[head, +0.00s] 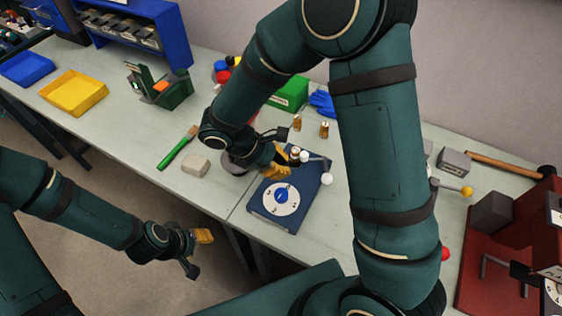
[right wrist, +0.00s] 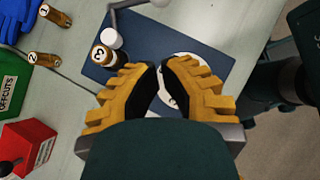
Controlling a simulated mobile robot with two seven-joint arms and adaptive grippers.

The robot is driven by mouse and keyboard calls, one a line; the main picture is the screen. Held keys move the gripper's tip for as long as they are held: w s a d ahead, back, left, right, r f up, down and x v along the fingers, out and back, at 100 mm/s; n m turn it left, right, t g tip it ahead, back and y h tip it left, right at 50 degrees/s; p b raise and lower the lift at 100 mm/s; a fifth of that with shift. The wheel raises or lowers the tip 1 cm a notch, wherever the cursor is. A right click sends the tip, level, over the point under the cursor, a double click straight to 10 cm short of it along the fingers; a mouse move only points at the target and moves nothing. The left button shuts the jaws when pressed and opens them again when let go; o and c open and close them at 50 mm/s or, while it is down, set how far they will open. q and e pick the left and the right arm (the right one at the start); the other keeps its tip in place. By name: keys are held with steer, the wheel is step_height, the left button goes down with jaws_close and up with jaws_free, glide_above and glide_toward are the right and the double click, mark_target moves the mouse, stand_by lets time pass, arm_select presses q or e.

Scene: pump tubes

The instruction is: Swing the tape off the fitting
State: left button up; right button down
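A white ball (head: 327,179) is at the board's right edge. I cannot tell which piece is the tape. My right gripper (right wrist: 159,66) is over the board, its fingertips close together, nothing visible between them, apart from the fitting. My left gripper (head: 196,252) is off the table; its opening is unclear.
A white dial (head: 281,198) lies on the board. Brass fittings 1 (right wrist: 55,15) and 2 (right wrist: 45,60) stand behind. A green-handled brush (head: 178,148) and a beige block (head: 196,165) lie to the left. A red machine (head: 500,262) stands at the right. My right arm hides part of the table.

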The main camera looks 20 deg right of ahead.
mark_target(327, 178)
steer(key=x, duration=0.7)
steer(key=shift+r+b, duration=0.15)
steer(key=shift+b, duration=0.15)
steer(key=shift+s+d, duration=0.15)
steer(key=shift+d, duration=0.45)
steer(key=shift+s+d, duration=0.2)
steer(key=shift+d, duration=0.35)
steer(key=shift+s+d+f, duration=0.15)
steer(key=shift+d+f, duration=0.05)
steer(key=shift+d, duration=0.35)
